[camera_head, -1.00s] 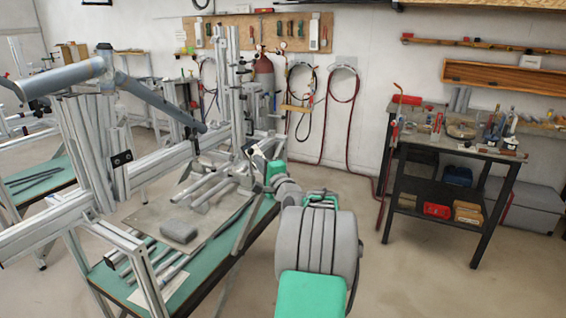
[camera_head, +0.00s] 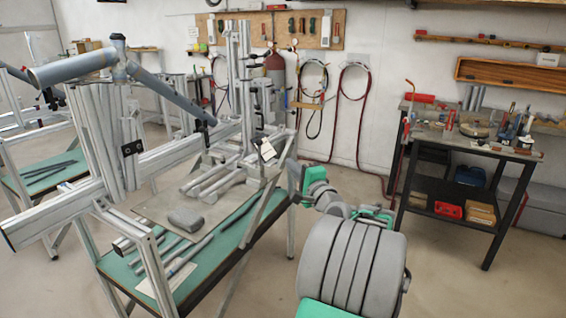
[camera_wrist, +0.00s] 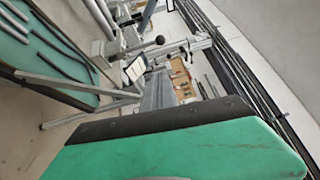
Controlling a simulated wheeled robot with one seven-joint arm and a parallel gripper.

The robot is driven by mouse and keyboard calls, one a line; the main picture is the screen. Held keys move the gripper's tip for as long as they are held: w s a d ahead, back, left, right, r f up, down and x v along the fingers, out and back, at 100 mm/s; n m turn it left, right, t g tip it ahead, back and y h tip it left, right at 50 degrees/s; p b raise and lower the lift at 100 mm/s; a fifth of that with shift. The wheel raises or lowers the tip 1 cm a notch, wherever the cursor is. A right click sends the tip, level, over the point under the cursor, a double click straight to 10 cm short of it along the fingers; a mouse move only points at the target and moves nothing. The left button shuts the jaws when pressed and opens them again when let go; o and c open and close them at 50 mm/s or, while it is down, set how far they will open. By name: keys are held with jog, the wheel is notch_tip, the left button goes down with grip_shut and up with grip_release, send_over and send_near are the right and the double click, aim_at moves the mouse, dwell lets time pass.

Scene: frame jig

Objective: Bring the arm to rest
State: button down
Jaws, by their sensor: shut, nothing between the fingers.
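My gripper (camera_head: 308,180) is at the far end of my grey and green arm in the head view, small and turned partly away. It is shut and holds nothing that I can see. It is in the air just right of the frame jig's end, with a visible gap to the small white plate on the jig (camera_head: 267,150). My folded arm hides part of the floor. In the wrist view, a green part of my own body with a dark edge fills the lower half, and the fingertips cannot be made out.
The aluminium frame jig (camera_head: 160,160) stands left of my arm, over a green-topped table (camera_head: 216,248) bearing metal tubes and a grey block (camera_head: 186,219). A black tool table (camera_head: 457,146) stands at the right. Bare floor (camera_head: 450,285) lies between it and my arm.

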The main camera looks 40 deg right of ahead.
jog(key=w+a+f+n+g+y+p, duration=0.1)
jog(key=w+a+n+g+y+p, duration=0.2)
jog(key=a, duration=0.6)
jog(key=w+a+f+n+y, duration=0.2)
jog(key=w+a+n, duration=0.25)
jog(key=a, duration=0.35)
jog(key=s+a+f+n+g+y+p, duration=0.1)
jog(key=a+n+g, duration=0.15)
jog(key=a, duration=0.45)
jog(key=s+a+f+n+g+y+p, duration=0.1)
jog(key=a+f+n+g+p, duration=0.1)
jog(key=a+n, duration=0.35)
jog(key=s+a+f+n+g+p, duration=0.1)
jog(key=s+a+n+g, duration=0.2)
jog(key=s+a, duration=0.4)
jog(key=s+a+f+n+g+p, duration=0.2)
jog(key=s+a+n+g, duration=0.2)
jog(key=s+a, duration=0.3)
jog(key=s, duration=0.5)
jog(key=shift+s+a+f+h, duration=0.2)
jog(key=shift+a+f+h, duration=0.1)
jog(key=shift+a+h, duration=0.1)
jog(key=c, duration=2.1)
grip_release()
